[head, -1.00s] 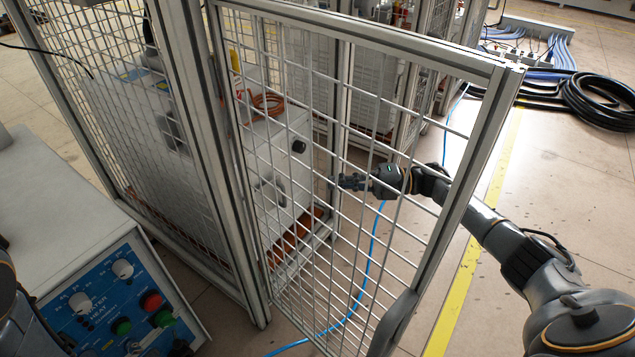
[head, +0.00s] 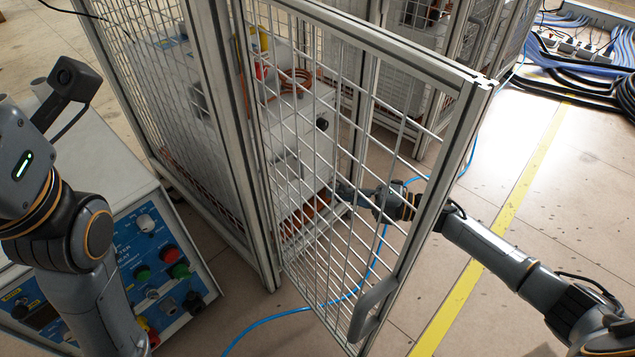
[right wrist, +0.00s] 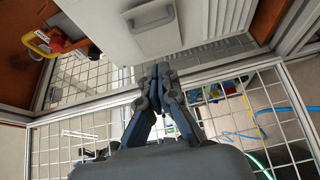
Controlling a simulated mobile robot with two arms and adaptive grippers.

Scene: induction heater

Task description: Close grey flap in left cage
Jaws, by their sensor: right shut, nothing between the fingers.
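A pale box (head: 300,150) stands inside the left cage, behind mesh. Its front carries a handle, which shows in the right wrist view on a light grey panel (right wrist: 110,35). I take this panel to be the grey flap, but cannot tell how far open it is. My right gripper (head: 343,190) is seen through the mesh door, near the box's lower right edge. In the right wrist view the gripper (right wrist: 158,72) is shut and empty, its tips close below the panel; contact is unclear. My left arm is at the left of the head view, its fingers out of sight.
The cage's mesh door (head: 470,115) stands open, between the head camera and my right gripper. A blue control panel (head: 150,250) is at lower left. A blue cable (head: 262,320) crosses the floor. Black cables (head: 580,88) lie at upper right.

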